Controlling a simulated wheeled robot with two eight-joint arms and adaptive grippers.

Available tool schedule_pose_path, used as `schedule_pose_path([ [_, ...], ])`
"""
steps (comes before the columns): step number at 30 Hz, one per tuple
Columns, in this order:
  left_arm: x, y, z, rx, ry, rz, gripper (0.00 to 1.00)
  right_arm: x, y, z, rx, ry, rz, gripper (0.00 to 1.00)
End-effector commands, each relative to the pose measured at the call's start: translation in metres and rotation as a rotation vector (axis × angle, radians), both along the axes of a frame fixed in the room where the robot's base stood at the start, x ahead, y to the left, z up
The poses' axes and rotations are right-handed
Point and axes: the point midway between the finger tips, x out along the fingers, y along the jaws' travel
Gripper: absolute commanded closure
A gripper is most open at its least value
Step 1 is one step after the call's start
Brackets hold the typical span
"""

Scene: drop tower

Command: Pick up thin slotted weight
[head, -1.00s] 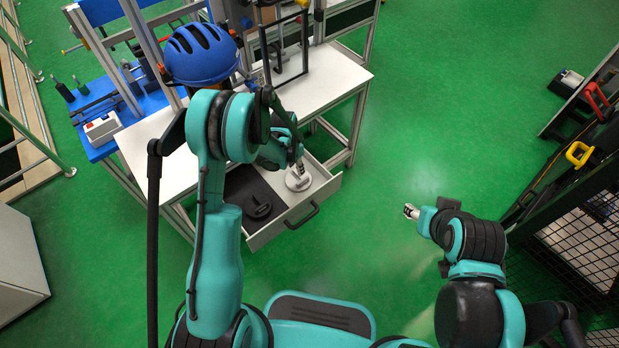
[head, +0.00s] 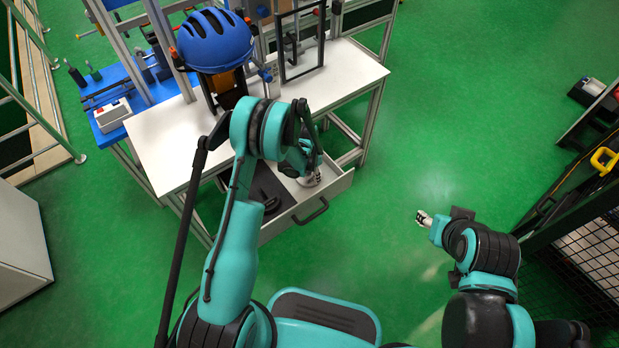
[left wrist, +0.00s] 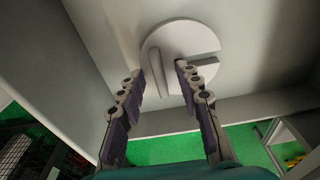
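A round light-grey slotted weight (left wrist: 202,42) lies in the open drawer (head: 335,190), with a slot and a raised bar on its face. In the left wrist view my left gripper (left wrist: 160,72) is open, its two fingers over the disc with the raised bar between their tips. I cannot tell whether the fingers touch it. In the head view my left gripper (head: 312,176) reaches down into the drawer and mostly hides this disc. A dark slotted piece (head: 270,204) lies left of it. My right gripper (head: 424,218) hangs empty over the floor, too small to read.
The drawer sits under a white table (head: 165,140) bearing a blue helmet (head: 215,40) and a black frame (head: 302,45). The drawer walls stand close around my left gripper. A mesh cage (head: 590,250) stands at right. Green floor between is clear.

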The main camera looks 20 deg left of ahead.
Motion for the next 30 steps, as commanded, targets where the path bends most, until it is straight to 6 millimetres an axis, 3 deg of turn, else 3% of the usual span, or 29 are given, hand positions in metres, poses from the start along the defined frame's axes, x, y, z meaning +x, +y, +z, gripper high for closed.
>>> schedule_pose_path([
  [2,0.0,0.0,0.001,0.0,0.0,0.0,0.66,0.0,0.0,0.001,0.0,0.0,0.0,0.54],
  [6,0.0,0.0,0.001,0.0,0.0,0.0,1.0,0.0,0.0,0.001,0.0,0.0,0.0,0.54],
  [20,0.0,0.0,0.005,-0.001,-0.001,0.0,1.0,0.0,0.0,0.003,0.0,0.0,0.0,0.54],
  [23,0.0,0.0,0.016,-0.001,-0.001,0.0,1.0,0.0,0.0,0.008,0.0,0.0,0.0,0.54],
  [30,0.0,0.0,0.061,0.0,0.0,0.0,1.0,0.0,0.0,0.029,0.0,0.0,0.0,0.54],
])
